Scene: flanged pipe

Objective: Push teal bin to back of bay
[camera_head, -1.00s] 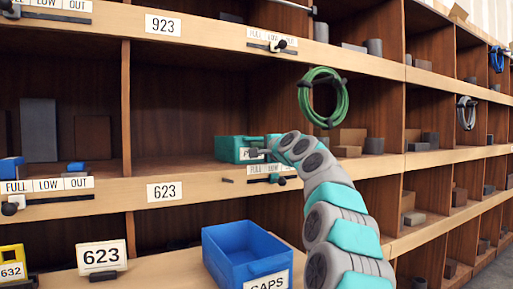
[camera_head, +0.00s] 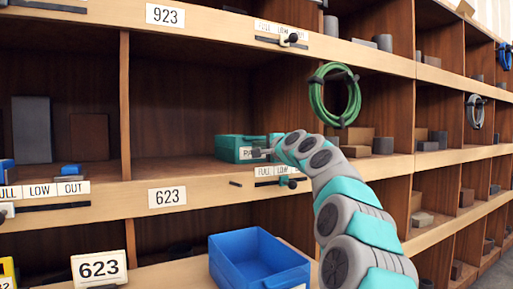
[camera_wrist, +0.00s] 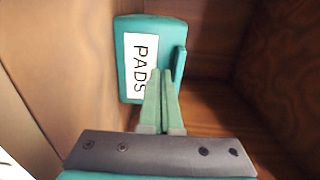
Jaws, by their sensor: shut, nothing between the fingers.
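The teal bin (camera_head: 232,142) stands on the middle shelf, in the bay above the 623 label, towards its right side. Its front carries a white label, partly hidden by my gripper in the head view. In the wrist view the teal bin (camera_wrist: 129,88) shows its front with the label reading PADS. My gripper (camera_head: 258,152) is at the bin's front. In the wrist view my gripper (camera_wrist: 161,72) is shut and empty, its fingertips overlapping the label's lower right part. I cannot tell for certain whether they touch the bin.
Bay floor left of the bin is clear. A wooden divider (camera_head: 125,100) bounds the bay on the left. A green hose coil (camera_head: 317,98) hangs right of it, above my arm. A blue bin (camera_head: 240,250) sits below. A slider rail (camera_head: 275,182) runs along the shelf edge.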

